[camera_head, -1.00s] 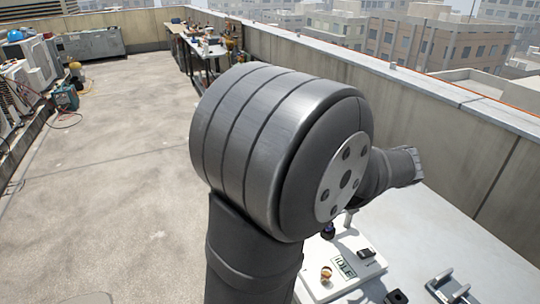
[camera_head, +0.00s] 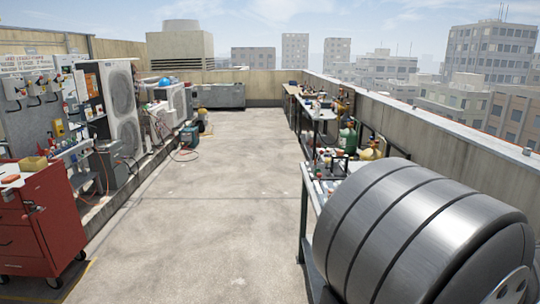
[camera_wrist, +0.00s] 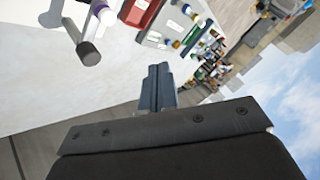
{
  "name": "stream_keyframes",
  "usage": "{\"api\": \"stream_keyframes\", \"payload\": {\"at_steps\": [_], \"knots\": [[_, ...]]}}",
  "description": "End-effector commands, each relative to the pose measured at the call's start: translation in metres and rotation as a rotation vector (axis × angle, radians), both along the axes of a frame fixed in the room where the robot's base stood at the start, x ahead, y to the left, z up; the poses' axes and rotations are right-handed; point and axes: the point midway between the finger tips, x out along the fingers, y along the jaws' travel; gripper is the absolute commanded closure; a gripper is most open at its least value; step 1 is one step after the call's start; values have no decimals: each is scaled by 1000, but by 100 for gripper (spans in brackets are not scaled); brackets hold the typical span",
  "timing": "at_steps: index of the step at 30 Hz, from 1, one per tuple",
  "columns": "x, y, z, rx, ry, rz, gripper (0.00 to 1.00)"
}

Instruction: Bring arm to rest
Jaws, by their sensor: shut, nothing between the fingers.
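My gripper (camera_wrist: 157,88) shows in the wrist view, with its two fingers together and nothing between them. It is in the air over or beside a white tabletop (camera_wrist: 35,85). In the head view a large grey joint of my arm fills the lower right corner, and my gripper is out of that picture.
On the white top stand a dark-capped cylinder (camera_wrist: 88,53) and a red box (camera_wrist: 140,12). In the head view a red tool cart (camera_head: 35,222) stands at left, condenser units (camera_head: 118,105) behind it, and workbenches (camera_head: 318,112) along the right wall. The middle floor is clear.

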Motion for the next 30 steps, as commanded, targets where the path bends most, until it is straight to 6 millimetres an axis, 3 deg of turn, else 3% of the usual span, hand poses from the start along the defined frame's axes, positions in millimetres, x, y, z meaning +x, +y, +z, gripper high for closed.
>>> {"api": "stream_keyframes", "payload": {"at_steps": [9,11,14,21,23,30], "knots": [[0,1,-49,5,3,0,100],[0,0,-32,-6,-2,0,100],[0,1,-54,6,3,-1,100],[0,0,0,-5,-1,0,100],[0,0,5,-1,0,1,100],[0,1,-49,5,3,0,100]]}}
